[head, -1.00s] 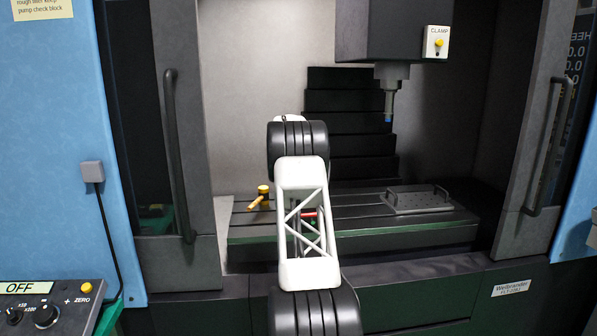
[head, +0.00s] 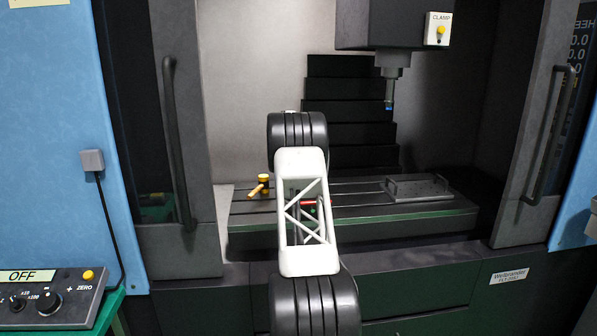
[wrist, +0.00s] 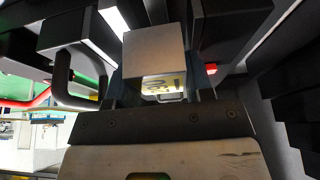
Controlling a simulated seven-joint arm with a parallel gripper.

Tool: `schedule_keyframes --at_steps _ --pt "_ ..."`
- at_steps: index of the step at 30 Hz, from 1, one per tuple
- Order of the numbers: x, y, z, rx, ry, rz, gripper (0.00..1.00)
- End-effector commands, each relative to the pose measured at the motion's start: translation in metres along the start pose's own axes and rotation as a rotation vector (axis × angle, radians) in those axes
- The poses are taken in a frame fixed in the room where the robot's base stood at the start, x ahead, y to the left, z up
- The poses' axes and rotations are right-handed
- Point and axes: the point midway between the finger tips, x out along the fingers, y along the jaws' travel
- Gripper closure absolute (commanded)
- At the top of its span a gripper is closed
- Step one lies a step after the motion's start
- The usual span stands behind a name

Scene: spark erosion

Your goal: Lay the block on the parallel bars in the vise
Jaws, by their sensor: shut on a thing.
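In the wrist view, a pale grey block (wrist: 155,50) sits between the two fingertips of my gripper (wrist: 158,75), which is shut on it. Its lower face shows yellow and white marks. In the head view, my own arm covers the gripper, the block and most of the middle of the machine table. A red part (head: 316,202) shows through the open frame of my arm link; I cannot tell whether it belongs to the vise. The vise and the parallel bars cannot be made out clearly in either view.
The slotted machine table (head: 345,212) lies behind my arm. A yellow-handled thing (head: 262,184) stands at its left, and a flat grey plate with a handle (head: 418,188) lies at its right. The machine head (head: 392,72) hangs above right. Door handles (head: 178,150) flank the opening.

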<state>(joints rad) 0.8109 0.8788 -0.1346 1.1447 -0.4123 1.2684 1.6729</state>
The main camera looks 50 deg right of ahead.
Motion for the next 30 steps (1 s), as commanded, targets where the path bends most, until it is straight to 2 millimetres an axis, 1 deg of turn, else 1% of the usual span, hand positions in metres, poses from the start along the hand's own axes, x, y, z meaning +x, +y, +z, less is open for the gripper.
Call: schedule_keyframes --at_steps 7,17,18,20,21,24,30 --pt "0.0047 -0.0001 0.0019 0.0 0.0 -0.002 0.9" --pt "0.0053 -0.0002 0.0022 0.0 0.0 -0.002 0.9" --pt "0.0053 -0.0002 0.0022 0.0 0.0 -0.002 0.51" --pt "0.0053 -0.0002 0.0022 0.0 0.0 -0.002 0.42" --pt "0.0053 -0.0002 0.0022 0.0 0.0 -0.002 0.35" --pt "0.0055 -0.0001 0.0023 0.0 0.0 -0.001 0.23" --pt "0.0064 0.0 0.0027 0.0 0.0 0.0 0.23"
